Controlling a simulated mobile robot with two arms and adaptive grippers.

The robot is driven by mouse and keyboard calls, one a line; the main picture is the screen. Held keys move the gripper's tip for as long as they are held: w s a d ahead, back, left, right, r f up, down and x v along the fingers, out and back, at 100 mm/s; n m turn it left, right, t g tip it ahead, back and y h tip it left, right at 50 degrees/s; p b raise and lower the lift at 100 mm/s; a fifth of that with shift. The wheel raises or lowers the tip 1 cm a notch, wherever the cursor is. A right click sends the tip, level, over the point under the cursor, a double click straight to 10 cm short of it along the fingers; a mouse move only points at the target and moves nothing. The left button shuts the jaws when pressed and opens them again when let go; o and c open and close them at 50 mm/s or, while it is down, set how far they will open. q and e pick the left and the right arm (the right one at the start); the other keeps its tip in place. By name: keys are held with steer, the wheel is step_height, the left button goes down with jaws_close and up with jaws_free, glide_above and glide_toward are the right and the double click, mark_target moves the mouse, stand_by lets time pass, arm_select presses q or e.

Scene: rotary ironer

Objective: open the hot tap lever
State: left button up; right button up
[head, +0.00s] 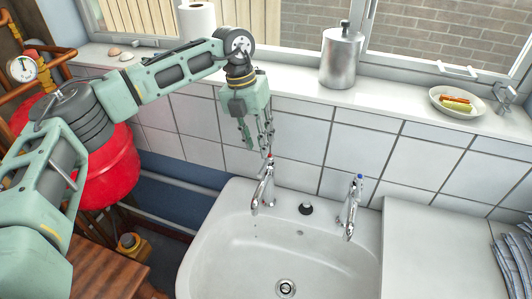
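The hot tap (263,186) is a chrome tap with a red-marked top, on the left side of the white sink's back ledge. Its small lever (269,160) is at the top. My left gripper (259,148) points down just above and slightly left of this lever. Its fingers look spread with nothing between them, and whether a fingertip touches the lever is unclear. A matching tap (349,208) with a blue-marked top stands to the right. My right gripper is not in view.
The white sink (225,240) has a black plug (305,208) on its ledge. A metal canister (341,55), a paper roll (196,20) and a plate (458,102) with food stand on the windowsill. A red tank (108,170) is at left. A white drainboard (430,240) lies at right.

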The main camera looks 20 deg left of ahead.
mark_target(263, 167)
arm_select(q)
steer(key=f, duration=0.1)
steer(key=s+f+p, duration=0.1)
steer(key=f, duration=0.1)
steer(key=d+f, duration=0.1)
steer(key=shift+s+d+f+p, duration=0.1)
steer(key=shift+s+f+p, duration=0.1)
steer(key=shift+p, duration=0.2)
steer(key=shift+w+d+f, duration=0.1)
steer(key=shift+w+f, duration=0.05)
steer(key=shift+f, duration=0.35)
steer(key=shift+w+f, duration=0.15)
steer(key=shift+f, duration=0.55)
jaws_close()
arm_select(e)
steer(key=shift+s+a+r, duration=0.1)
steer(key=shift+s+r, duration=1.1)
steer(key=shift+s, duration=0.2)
arm_select(q)
steer(key=shift+r, duration=0.1)
